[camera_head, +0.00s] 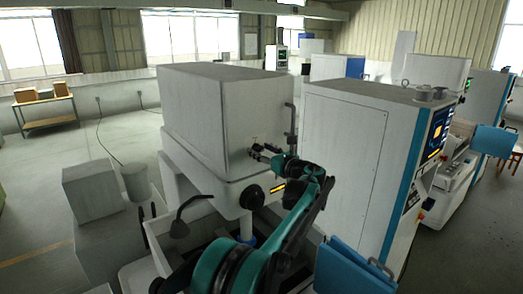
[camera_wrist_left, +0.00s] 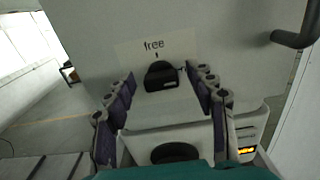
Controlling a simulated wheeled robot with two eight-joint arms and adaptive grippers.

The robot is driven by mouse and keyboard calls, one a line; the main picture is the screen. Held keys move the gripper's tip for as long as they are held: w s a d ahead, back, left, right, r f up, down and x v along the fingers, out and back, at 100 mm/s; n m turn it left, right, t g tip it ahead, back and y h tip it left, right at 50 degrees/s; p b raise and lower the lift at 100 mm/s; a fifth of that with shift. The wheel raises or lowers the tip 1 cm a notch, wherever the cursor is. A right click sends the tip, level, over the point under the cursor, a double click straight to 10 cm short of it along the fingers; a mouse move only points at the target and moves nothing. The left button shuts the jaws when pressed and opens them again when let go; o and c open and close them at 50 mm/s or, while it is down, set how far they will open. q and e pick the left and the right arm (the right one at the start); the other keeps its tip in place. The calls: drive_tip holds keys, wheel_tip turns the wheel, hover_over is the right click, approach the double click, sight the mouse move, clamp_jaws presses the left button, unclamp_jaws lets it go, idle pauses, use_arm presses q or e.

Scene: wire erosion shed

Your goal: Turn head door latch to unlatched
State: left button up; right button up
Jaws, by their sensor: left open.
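The black head door latch (camera_wrist_left: 161,77) shows in the left wrist view, on the pale door of the machine head (camera_head: 245,120). It sits under a label plate (camera_wrist_left: 155,47) reading "free", with a small dark mark below the word. My left gripper (camera_wrist_left: 160,76) is open, one finger to each side of the latch, with visible gaps between. In the head view my left gripper (camera_head: 262,151) is at the door's front face, at the end of my teal arm. The latch is too small and covered to make out clearly there. My right gripper is not in view.
A dark bar handle (camera_head: 290,118) stands out from the door's right edge. A round black knob (camera_head: 252,197) and yellow display (camera_head: 278,188) lie below the door. A tall white cabinet (camera_head: 345,160) stands close on the right. A bent lamp (camera_head: 190,208) is lower left.

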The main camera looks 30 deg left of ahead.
use_arm(q)
drive_tip(key=shift+c, duration=0.3)
drive_tip(key=c, duration=1.1)
drive_tip(key=shift+f+n, duration=0.1)
drive_tip(key=shift+n, duration=0.2)
drive_tip(key=n+b, duration=0.2)
drive_tip(key=n, duration=0.1)
drive_tip(key=shift+n, duration=0.3)
drive_tip(key=n+b, duration=0.1)
drive_tip(key=n, duration=0.3)
drive_tip(key=shift+n+b, duration=0.3)
drive_tip(key=n+b, duration=0.1)
drive_tip(key=n, duration=0.3)
drive_tip(key=shift+s+a+f, duration=0.1)
drive_tip(key=shift+f, duration=0.05)
drive_tip(key=n, duration=0.5)
drive_tip(key=shift+b, duration=0.4)
drive_tip(key=shift+n, duration=0.3)
